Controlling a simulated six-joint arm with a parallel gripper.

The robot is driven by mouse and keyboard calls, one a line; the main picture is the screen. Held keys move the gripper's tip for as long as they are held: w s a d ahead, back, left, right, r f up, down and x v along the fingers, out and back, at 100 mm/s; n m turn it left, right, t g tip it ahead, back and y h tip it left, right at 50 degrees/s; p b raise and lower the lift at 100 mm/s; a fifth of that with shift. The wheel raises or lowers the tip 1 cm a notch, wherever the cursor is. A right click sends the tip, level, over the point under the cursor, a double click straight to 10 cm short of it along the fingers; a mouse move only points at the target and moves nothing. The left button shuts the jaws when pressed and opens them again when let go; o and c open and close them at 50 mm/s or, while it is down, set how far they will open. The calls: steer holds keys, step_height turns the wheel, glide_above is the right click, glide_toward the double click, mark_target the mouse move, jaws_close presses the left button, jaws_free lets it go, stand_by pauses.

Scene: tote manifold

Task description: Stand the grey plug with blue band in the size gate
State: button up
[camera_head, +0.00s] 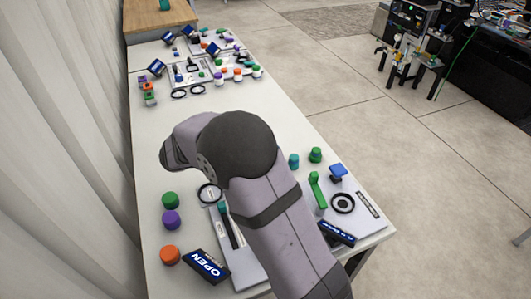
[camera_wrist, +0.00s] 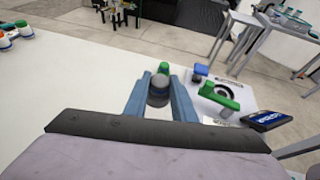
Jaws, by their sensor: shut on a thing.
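In the wrist view my gripper (camera_wrist: 157,84) is shut on a grey cylindrical plug (camera_wrist: 157,92), held upright between the two blue-grey fingers. Its blue band cannot be made out. In the head view my own arm hides the gripper and the plug. A light plate with a black-and-white ring (camera_head: 343,203), a green bar (camera_head: 317,190) and a blue block (camera_head: 337,171) lies near the table's right edge. It also shows right of my gripper in the wrist view, with its ring (camera_wrist: 222,90). I cannot tell for sure whether this is the size gate. The plug is apart from it.
Teal (camera_head: 294,160) and green (camera_head: 316,155) cylinders stand beyond the ring plate. Green (camera_head: 170,200), purple (camera_head: 171,219) and orange (camera_head: 169,255) pieces stand at left, near an OPEN sign (camera_head: 207,266). More fixtures fill the far end.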

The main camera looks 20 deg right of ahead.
steer(key=shift+w+f, duration=0.15)
steer(key=shift+f, duration=0.1)
steer(key=s+a+r+n+t+y+p, duration=0.3)
steer(key=s+a+r+n+t+p, duration=0.55)
steer(key=p, duration=1.85)
steer(key=s+a+f+m+g+p, duration=0.1)
steer(key=s+f+m+g+p, duration=0.1)
steer(key=s+f, duration=0.6)
steer(key=s+p, duration=0.1)
steer(key=s, duration=0.1)
steer(key=shift+s+a+f, duration=0.15)
steer(key=shift+s, duration=0.2)
steer(key=shift+f+m, duration=0.25)
steer(key=shift+f+b, duration=3.35)
steer(key=shift+f, duration=0.35)
